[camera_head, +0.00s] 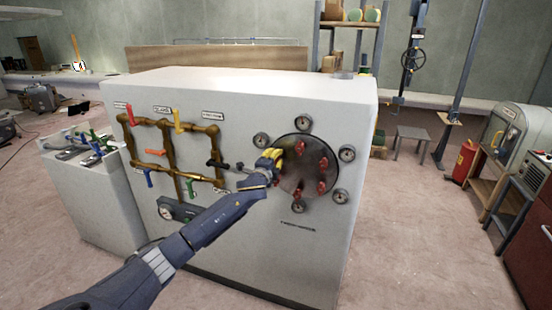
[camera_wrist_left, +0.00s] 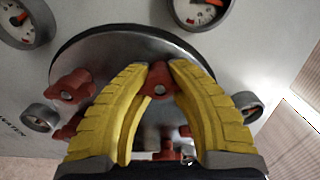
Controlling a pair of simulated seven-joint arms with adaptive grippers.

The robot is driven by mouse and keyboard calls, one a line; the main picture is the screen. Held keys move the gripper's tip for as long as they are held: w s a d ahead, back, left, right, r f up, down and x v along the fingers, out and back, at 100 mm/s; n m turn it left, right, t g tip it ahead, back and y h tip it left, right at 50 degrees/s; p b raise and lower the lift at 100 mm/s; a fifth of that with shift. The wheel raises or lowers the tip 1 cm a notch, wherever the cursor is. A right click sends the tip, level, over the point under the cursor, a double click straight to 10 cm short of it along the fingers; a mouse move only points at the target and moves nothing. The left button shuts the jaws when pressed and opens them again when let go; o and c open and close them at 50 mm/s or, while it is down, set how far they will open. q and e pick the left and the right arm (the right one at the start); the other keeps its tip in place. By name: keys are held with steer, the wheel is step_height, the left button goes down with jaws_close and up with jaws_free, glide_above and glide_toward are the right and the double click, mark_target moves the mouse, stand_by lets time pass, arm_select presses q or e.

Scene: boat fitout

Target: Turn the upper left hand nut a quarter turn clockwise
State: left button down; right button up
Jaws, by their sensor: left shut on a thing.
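A round dark metal plate (camera_head: 315,172) with several red nuts sits on the front of the white cabinet. My left gripper (camera_head: 278,156) reaches the plate's upper left side, its yellow fingers closed in. In the left wrist view the fingers (camera_wrist_left: 158,68) are shut on a red nut (camera_wrist_left: 159,88), one finger on each side. In the head view the fingers hide this nut. Other red nuts show at the top (camera_head: 300,147), right (camera_head: 323,163) and lower right (camera_head: 321,187). Another red nut (camera_wrist_left: 72,86) is left of the fingers in the wrist view. My right gripper is not in view.
Round gauges ring the plate, one upper left (camera_head: 262,140), one at the top (camera_head: 303,123) and others right (camera_head: 347,153) and below. Brass pipes (camera_head: 167,124) with coloured valve handles are left of the plate on the white cabinet (camera_head: 250,95). A low bench with tools stands further left.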

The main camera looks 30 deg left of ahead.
arm_select(q)
steer(key=c, duration=0.9)
jaws_free()
steer(key=shift+d, duration=0.45)
steer(key=o, duration=0.4)
steer(key=shift+a, duration=0.25)
steer(key=s, duration=0.4)
steer(key=s+d, duration=0.1)
steer(key=s, duration=0.6)
steer(key=shift+s+d, duration=0.35)
steer(key=shift+s, duration=0.05)
